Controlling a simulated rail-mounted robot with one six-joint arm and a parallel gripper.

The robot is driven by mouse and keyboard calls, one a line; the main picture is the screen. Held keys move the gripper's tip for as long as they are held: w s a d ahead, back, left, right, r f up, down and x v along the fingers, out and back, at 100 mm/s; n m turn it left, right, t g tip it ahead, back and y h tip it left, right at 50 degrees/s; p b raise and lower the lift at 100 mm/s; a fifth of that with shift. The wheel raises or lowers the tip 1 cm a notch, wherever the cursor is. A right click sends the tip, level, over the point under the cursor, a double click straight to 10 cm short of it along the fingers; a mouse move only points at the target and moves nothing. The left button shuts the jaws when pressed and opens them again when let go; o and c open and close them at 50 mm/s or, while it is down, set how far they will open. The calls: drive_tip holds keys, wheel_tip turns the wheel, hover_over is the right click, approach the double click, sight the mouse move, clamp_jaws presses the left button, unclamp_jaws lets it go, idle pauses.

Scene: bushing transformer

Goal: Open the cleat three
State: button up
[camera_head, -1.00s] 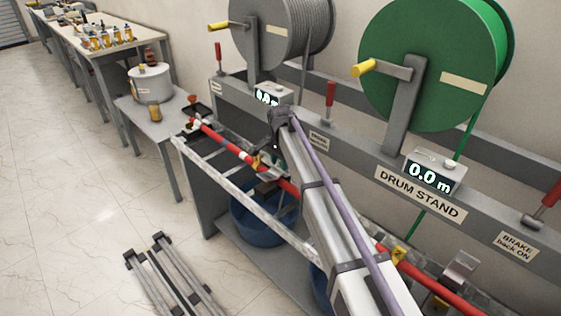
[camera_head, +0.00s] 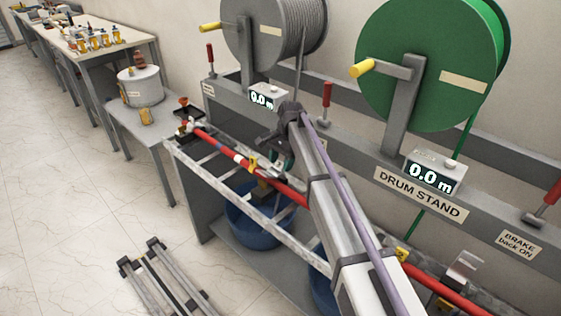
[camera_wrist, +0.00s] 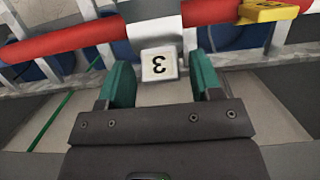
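Cleat three shows in the wrist view as a grey metal clamp (camera_wrist: 155,27) over a red cable (camera_wrist: 62,43), with a white tab (camera_wrist: 159,64) marked "3", seen upside down. My gripper (camera_wrist: 165,80) is open, with teal fingertips to the left and right of the tab. A gap shows between the tab and each finger; whether the tab's end reaches between the pads in depth is hard to tell. In the head view my gripper (camera_head: 282,160) is over the red cable, and my arm hides the cleat there.
A yellow clip (camera_wrist: 268,11) sits on the cable to the right in the wrist view. The cable runs along a ladder-like metal tray (camera_head: 215,172) before the drum stand (camera_head: 412,190). Blue tubs (camera_head: 245,222) stand below. Red brake levers (camera_head: 326,98) stand behind.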

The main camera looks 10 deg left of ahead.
drive_tip(key=shift+o, duration=0.3)
drive_tip(key=p+v, duration=1)
drive_tip(key=v, duration=0.1)
drive_tip(key=shift+f, duration=0.1)
